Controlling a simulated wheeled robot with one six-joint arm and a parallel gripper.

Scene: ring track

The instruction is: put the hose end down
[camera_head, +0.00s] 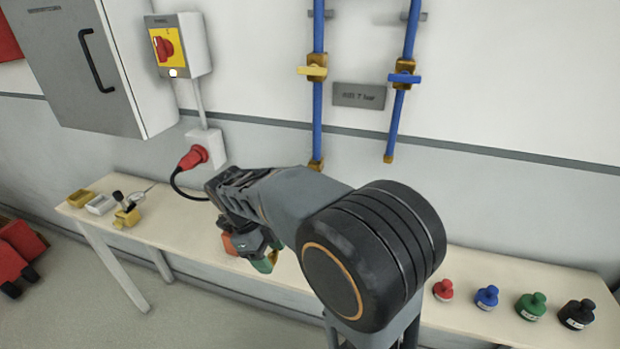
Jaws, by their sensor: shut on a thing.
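My gripper (250,244) is over the pale bench, left of the middle, and partly hidden behind my own arm. It is shut on a small green piece with a brass-coloured part (265,263), which seems to be the hose end. Most of that piece is covered by the gripper, and I cannot tell whether it touches the bench. An orange-red thing (228,245) shows at the gripper's left side; I cannot tell what it is. No length of hose is clearly visible.
The bench (165,229) runs along the wall. Small boxes and tools (127,215) lie at its left end. Red, blue, green and black bottle-like things (487,297) stand at right. A red plug (193,157) with a black cable and blue pipes (318,110) with valves are on the wall.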

